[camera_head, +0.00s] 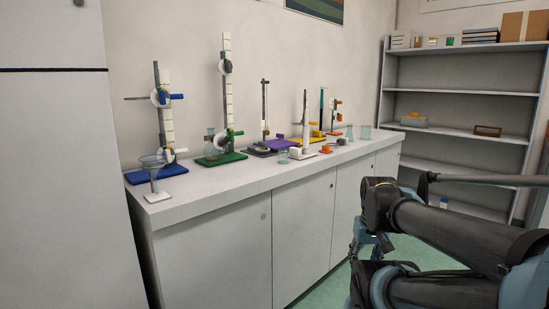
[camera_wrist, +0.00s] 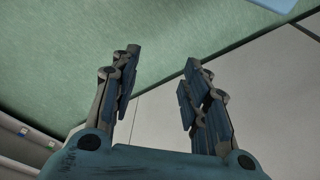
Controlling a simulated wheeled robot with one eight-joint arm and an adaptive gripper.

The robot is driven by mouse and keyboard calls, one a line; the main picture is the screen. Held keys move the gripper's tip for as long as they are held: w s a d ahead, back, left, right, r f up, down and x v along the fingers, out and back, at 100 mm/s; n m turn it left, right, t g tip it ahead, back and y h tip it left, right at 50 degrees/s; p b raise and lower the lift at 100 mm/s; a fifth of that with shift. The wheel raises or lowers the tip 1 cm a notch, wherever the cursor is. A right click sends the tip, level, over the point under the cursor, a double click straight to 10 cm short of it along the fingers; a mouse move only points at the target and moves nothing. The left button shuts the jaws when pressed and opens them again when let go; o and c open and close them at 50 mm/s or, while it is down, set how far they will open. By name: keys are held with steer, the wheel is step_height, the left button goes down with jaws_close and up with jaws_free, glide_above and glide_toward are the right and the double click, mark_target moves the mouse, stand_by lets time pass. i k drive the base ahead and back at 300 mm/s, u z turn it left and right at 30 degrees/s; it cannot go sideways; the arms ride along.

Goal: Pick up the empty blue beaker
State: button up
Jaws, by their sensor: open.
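Small clear, bluish glass vessels stand on the bench (camera_head: 230,185) in the head view. One beaker (camera_head: 282,156) is near the front edge at mid-bench. Two more vessels, a rounded one (camera_head: 349,133) and a straight-sided beaker (camera_head: 365,132), stand toward the far right end. They are too small to tell which is the empty blue beaker. My gripper (camera_wrist: 162,62) is open and empty in the wrist view, its two fingers apart. No beaker shows there. My arm is to the right of the bench, apart from the glassware.
Stands on a blue base (camera_head: 137,177), a green base (camera_head: 221,160) and a purple base (camera_head: 285,144) rise along the bench. A wide-topped glass vessel (camera_head: 153,168) is at the near left end. Grey shelves (camera_head: 460,90) stand at right. Green floor (camera_wrist: 60,75) is open.

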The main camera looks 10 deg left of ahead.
mark_target(283, 152)
steer(key=u, duration=1.25)
steer(key=i, duration=0.45)
steer(key=z, duration=1.35)
